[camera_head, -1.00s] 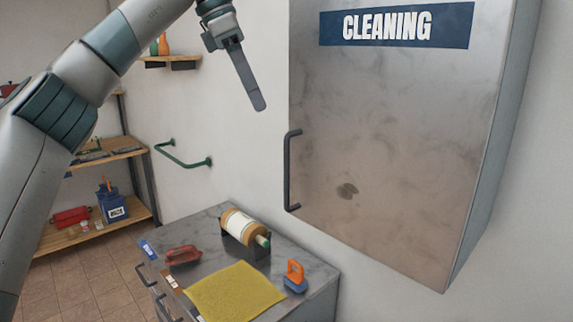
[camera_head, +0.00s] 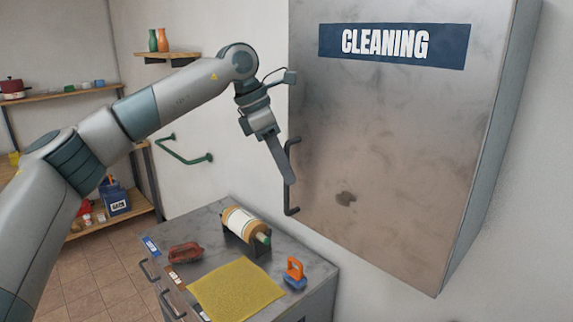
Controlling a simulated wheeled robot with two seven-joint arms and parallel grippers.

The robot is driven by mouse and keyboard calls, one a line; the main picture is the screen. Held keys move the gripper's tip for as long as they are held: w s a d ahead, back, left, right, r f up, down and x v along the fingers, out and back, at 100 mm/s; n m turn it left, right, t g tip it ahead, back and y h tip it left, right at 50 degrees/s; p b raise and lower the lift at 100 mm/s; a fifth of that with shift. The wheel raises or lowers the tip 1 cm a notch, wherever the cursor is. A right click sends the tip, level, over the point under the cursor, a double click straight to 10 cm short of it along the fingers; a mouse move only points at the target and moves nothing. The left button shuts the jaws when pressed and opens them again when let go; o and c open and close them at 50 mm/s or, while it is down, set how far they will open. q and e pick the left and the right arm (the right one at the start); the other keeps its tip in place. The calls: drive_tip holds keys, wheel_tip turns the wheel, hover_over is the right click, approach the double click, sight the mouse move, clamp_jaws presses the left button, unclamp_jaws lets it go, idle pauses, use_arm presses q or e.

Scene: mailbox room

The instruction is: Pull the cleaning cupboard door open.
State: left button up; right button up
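The grey metal cupboard door (camera_head: 385,150) carries a blue CLEANING sign (camera_head: 393,45) and looks shut. Its dark vertical bar handle (camera_head: 286,202) is at the door's left edge. My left gripper (camera_head: 288,178) comes in from the upper left, pointing down, with its fingers overlapping the middle of the handle in the picture. The fingers line up edge-on, so I cannot tell how far apart they are or whether they touch or enclose the bar. My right gripper is out of view.
A low cabinet (camera_head: 222,292) below the door holds a yellow cloth (camera_head: 236,291), a roll on a stand (camera_head: 246,226), a red brush (camera_head: 185,253) and an orange-and-blue item (camera_head: 295,274). A green wall rail (camera_head: 185,156) is left of the handle.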

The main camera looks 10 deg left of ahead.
use_arm(q)
drive_tip(key=shift+d+f, duration=0.25)
drive_tip(key=shift+f, duration=0.35)
clamp_jaws()
